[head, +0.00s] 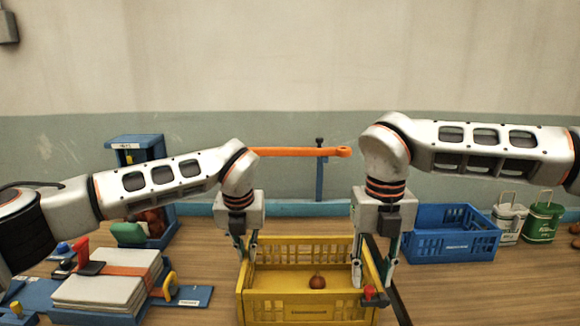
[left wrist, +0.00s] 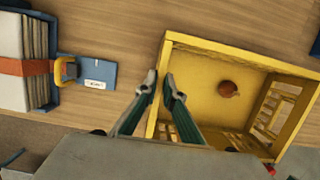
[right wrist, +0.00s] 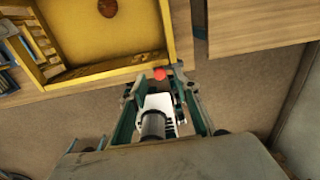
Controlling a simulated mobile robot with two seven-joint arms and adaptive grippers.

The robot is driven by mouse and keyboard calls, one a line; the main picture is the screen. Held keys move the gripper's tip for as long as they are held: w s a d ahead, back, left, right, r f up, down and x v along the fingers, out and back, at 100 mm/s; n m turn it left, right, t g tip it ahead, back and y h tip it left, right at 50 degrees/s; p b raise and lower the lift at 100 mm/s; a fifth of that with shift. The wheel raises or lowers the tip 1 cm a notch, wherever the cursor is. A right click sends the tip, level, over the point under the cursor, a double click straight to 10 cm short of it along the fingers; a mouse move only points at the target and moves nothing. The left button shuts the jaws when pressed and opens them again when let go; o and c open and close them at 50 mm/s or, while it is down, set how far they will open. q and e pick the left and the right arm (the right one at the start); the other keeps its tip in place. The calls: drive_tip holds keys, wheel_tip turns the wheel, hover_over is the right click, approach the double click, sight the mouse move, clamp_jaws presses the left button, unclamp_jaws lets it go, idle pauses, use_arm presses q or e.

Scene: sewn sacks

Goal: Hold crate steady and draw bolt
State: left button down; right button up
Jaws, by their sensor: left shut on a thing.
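The yellow crate (head: 312,308) stands at the front of the table with one round brown onion (head: 317,281) inside. It also shows in the left wrist view (left wrist: 215,47). My left gripper (head: 247,259) points down at the crate's left wall, its fingers shut on the rim; they also show in the left wrist view (left wrist: 161,82). The bolt's red knob (head: 368,291) is at the crate's front right corner. My right gripper (head: 372,284) is open around the knob's place. In the right wrist view the knob (right wrist: 159,74) lies between its spread fingertips; I cannot tell if they touch it.
A blue crate (head: 445,250) stands at the right, beside a white canister (head: 508,218) and a green canister (head: 541,222). Strapped stacked sheets (head: 105,290) lie on a blue board at the left. An orange bar (head: 300,152) on a blue post stands behind.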

drive_tip(key=shift+f, duration=1.2)
clamp_jaws()
